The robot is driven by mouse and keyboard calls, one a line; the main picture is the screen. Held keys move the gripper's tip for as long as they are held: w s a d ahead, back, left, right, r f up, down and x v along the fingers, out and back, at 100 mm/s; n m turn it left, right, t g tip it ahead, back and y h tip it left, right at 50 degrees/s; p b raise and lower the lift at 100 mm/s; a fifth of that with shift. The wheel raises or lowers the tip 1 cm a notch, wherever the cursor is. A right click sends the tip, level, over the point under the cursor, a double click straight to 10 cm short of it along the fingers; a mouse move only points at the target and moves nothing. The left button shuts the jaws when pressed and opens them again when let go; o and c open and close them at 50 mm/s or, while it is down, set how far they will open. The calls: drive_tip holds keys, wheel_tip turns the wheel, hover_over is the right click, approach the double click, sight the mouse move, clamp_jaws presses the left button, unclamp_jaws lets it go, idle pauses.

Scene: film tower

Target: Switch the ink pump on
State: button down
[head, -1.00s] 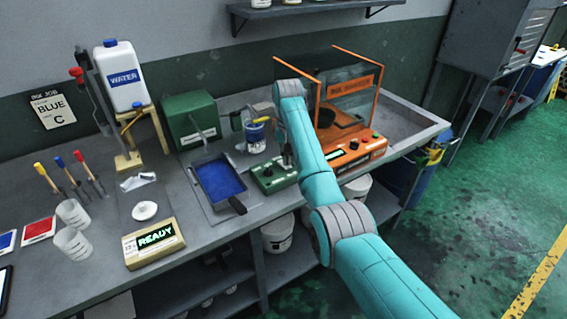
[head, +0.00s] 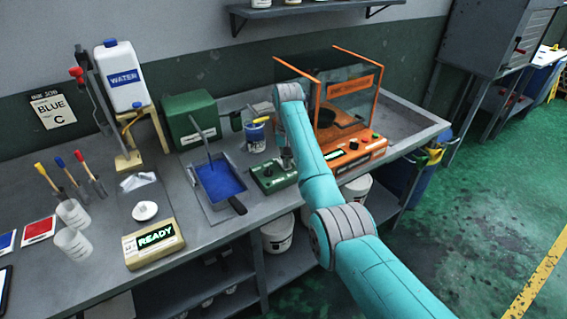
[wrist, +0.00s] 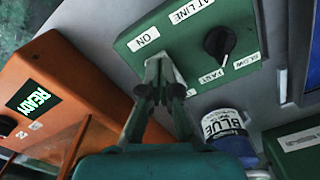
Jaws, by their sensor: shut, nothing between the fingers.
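The green control box (head: 268,178) sits on the bench in front of the blue ink can. In the wrist view its panel (wrist: 190,45) shows an "ON" label, a partly hidden label ending "AT LINE", and a black knob (wrist: 219,42) between "SLOW" and "FAST". My gripper (wrist: 160,68) is shut and empty, its tips at the panel just below "ON". The tips hide any switch there. The green pump housing (head: 189,120) stands behind the tray (head: 195,183) of blue ink. A thin dark line (head: 208,150) runs from its spout down to the ink.
The blue ink can (head: 255,138) is behind the control box. A scale (head: 153,243) showing "READY" and a water jug (head: 122,75) are to the left.

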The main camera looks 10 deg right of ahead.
drive_tip(key=shift+f, duration=0.15)
drive_tip(key=shift+r, duration=3.55)
